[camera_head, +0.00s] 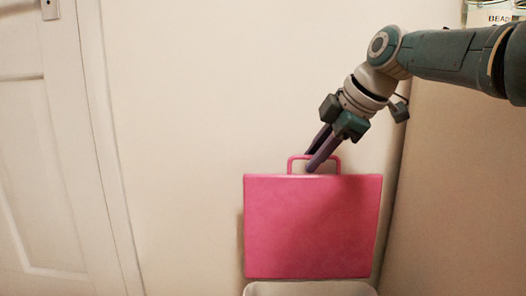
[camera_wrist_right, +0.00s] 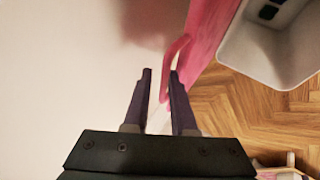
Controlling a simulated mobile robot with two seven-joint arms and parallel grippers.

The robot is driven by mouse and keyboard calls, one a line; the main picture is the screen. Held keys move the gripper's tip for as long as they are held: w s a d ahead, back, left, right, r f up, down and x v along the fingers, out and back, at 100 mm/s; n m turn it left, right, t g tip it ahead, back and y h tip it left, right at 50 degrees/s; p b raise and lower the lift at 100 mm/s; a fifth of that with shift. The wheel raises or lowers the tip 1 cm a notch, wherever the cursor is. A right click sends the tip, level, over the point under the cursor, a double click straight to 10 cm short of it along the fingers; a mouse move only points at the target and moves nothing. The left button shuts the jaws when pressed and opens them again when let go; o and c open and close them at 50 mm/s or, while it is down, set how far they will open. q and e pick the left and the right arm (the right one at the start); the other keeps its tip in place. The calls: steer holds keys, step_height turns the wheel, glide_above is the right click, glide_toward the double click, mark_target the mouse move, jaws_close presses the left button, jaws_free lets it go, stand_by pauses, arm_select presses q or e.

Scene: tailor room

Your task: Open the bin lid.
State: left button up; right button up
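The pink bin lid (camera_head: 312,226) stands upright against the wall in the head view, with its loop handle (camera_head: 338,165) on its top edge. Below it the rim of the pale bin (camera_head: 310,289) shows at the bottom of the picture. The right wrist view also shows the pink lid (camera_wrist_right: 210,30) and the open bin (camera_wrist_right: 272,45), with small dark things inside. My right gripper (camera_head: 312,161) is at the handle from above. In the wrist view its fingers (camera_wrist_right: 160,74) are apart, with part of the handle (camera_wrist_right: 175,52) near the right fingertip. My left gripper is out of view.
A plain wall (camera_head: 190,120) stands behind the lid, and another wall (camera_head: 460,200) closes the right side. A white door (camera_head: 40,170) is at the left. Wooden floor (camera_wrist_right: 210,95) shows beside the bin, with some pale objects at the lower right.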

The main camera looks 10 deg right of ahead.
step_height(320, 180, up, 20)
steer(key=p, duration=1)
steer(key=s+a+m+g+p, duration=0.1)
steer(key=s+a+m+p, duration=0.25)
steer(key=s+p, duration=0.75)
steer(key=s+a+m+g+p, duration=0.2)
steer(key=s+a+p, duration=0.4)
steer(key=p, duration=0.9)
steer(key=s+d+r+m+h+p, duration=0.1)
steer(key=s+d+r+m+p, duration=0.25)
steer(key=s+r+p, duration=0.75)
steer(key=s+d+r+m+h+p, duration=0.25)
steer(key=s+r+m+p, duration=0.25)
steer(key=s+r+p, duration=0.6)
step_height(320, 180, up, 34)
steer(key=s+p, duration=0.1)
steer(key=p, duration=3.2)
steer(key=shift+y, duration=0.35)
